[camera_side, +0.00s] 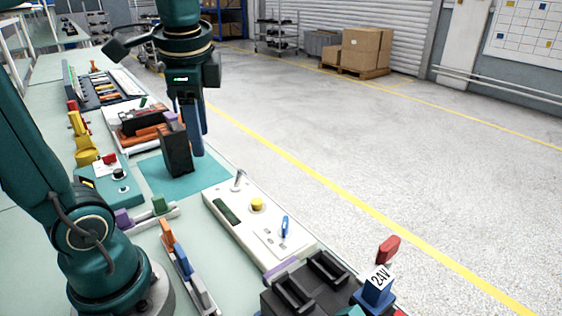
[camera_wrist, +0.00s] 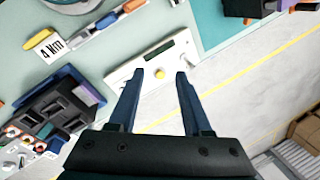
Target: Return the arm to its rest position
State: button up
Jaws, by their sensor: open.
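My gripper (camera_side: 197,148) hangs above the bench, fingers pointing down. In the wrist view my gripper (camera_wrist: 159,73) is open, with nothing between its fingers. A black breaker block (camera_side: 177,150) stands upright on a teal mat (camera_side: 213,176). In the side view it overlaps the fingers; the wrist view shows a dark block (camera_wrist: 248,8) at the top, well away from them. A white test panel (camera_side: 237,232) with a yellow button (camera_side: 257,204), a blue lever and a metal lever lies at the bench's right edge. The panel (camera_wrist: 126,73) also shows beyond the fingertips.
A black two-slot holder (camera_side: 300,290) and a blue block marked 24V (camera_side: 377,287) stand at the front. Coloured tools (camera_side: 182,262) lie in a rack near my base. A tray (camera_side: 140,128) and several coloured parts fill the bench's far side. The floor on the right is clear.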

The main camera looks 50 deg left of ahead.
jog(key=s+d+f+n+t+h, duration=0.2)
jog(key=s+d+f+n+t, duration=0.1)
jog(key=d+f+n, duration=0.3)
jog(key=d+t, duration=0.1)
jog(key=d, duration=0.1)
jog(key=shift+d+h, duration=0.3)
jog(key=shift+h, duration=0.1)
jog(key=shift+f, duration=0.1)
